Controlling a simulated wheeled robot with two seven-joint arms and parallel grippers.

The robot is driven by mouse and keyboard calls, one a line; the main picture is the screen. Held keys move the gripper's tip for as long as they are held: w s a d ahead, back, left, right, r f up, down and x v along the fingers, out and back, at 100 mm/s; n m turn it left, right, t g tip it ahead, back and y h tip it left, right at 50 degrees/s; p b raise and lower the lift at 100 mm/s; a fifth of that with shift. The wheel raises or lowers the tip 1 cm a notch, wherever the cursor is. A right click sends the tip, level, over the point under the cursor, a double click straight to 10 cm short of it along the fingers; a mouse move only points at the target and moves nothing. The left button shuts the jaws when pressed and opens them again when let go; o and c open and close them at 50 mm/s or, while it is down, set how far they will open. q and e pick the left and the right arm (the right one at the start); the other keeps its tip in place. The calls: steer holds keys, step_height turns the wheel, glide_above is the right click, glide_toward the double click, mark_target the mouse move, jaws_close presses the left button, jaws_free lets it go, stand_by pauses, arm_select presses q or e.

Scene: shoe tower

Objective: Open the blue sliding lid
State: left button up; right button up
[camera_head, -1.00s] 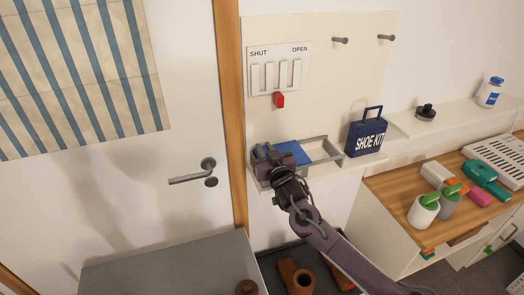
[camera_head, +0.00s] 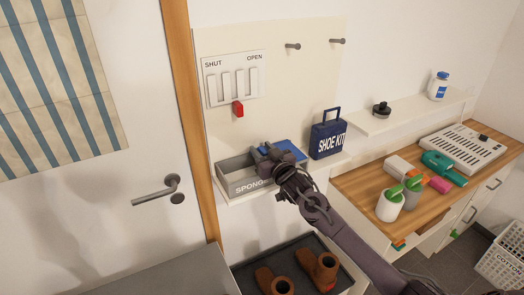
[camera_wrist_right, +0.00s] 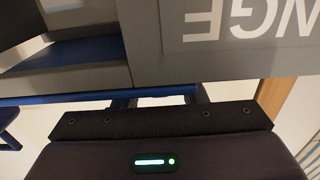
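The grey box (camera_head: 224,185) marked SPONGE stands on the wall shelf. Its left part is uncovered and shows an empty-looking inside. The blue lid (camera_head: 293,148) sits at the right end of the box, partly hidden by my right gripper. My right gripper (camera_head: 268,154) is over the box, at the lid's left side. Whether its fingers grip the lid or only touch it is hidden. The right wrist view shows the box front (camera_wrist_right: 220,50) with upside-down lettering close to the gripper (camera_wrist_right: 162,98). My left gripper is not in view.
The shoe kit case (camera_head: 327,140) stands just right of the lid. A panel (camera_head: 233,80) marked SHUT and OPEN with a red tab (camera_head: 238,110) hangs above the box. Brown shoes (camera_head: 275,281) lie on a dark tray below. A wooden counter (camera_head: 352,185) holds bottles and tools at right.

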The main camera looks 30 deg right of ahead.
steer(key=shift+s+f, duration=0.2)
steer(key=shift+s, duration=0.35)
steer(key=s+b, duration=0.2)
steer(key=s, duration=0.4)
steer(key=shift+d+r, duration=0.1)
steer(key=shift+d, duration=0.05)
steer(key=shift+s+r, duration=0.1)
steer(key=shift+s, duration=0.3)
